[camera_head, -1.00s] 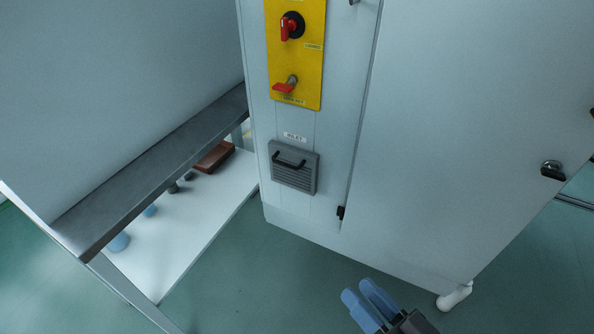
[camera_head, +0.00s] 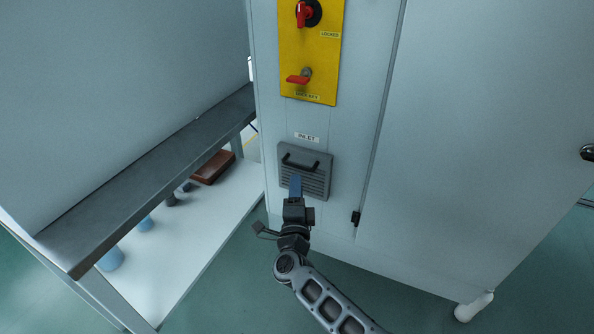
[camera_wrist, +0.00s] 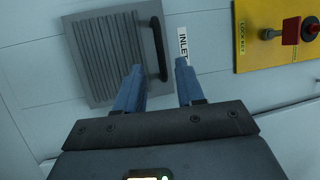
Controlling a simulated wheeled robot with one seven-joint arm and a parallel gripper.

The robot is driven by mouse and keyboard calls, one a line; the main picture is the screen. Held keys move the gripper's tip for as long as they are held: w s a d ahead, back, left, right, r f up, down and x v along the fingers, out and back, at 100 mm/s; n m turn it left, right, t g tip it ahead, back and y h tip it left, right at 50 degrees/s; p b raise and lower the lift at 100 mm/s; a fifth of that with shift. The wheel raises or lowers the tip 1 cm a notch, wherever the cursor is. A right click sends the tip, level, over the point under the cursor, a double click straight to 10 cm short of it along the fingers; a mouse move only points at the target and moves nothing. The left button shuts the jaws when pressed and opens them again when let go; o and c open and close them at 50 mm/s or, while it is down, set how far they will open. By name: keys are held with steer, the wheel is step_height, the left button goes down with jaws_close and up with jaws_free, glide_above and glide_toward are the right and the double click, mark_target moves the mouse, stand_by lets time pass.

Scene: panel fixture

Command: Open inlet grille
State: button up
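The inlet grille (camera_head: 313,184) is a grey slatted panel with a black bar handle (camera_head: 300,163) near its top, under an INLET label (camera_head: 307,138). It looks closed, flush on the cabinet front. My gripper (camera_head: 296,180) is in front of the grille, just below the handle in the head view. In the wrist view the grille (camera_wrist: 104,58) is at upper left, turned sideways. There the blue fingers of my gripper (camera_wrist: 158,72) are apart, with the handle (camera_wrist: 159,48) showing beyond and between their tips. I see no contact with the handle.
A yellow panel (camera_head: 311,55) with red switches is above the grille. A shelf unit with a dark edge (camera_head: 150,178) stands left; its lower white board (camera_head: 205,222) holds a brown box (camera_head: 213,167) and blue items. A cabinet door (camera_head: 470,130) is on the right.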

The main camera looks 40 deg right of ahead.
mark_target(297, 167)
steer(key=x, duration=0.8)
steer(key=shift+s, duration=0.1)
jaws_close()
steer(key=shift+a, duration=0.1)
stand_by(0.3)
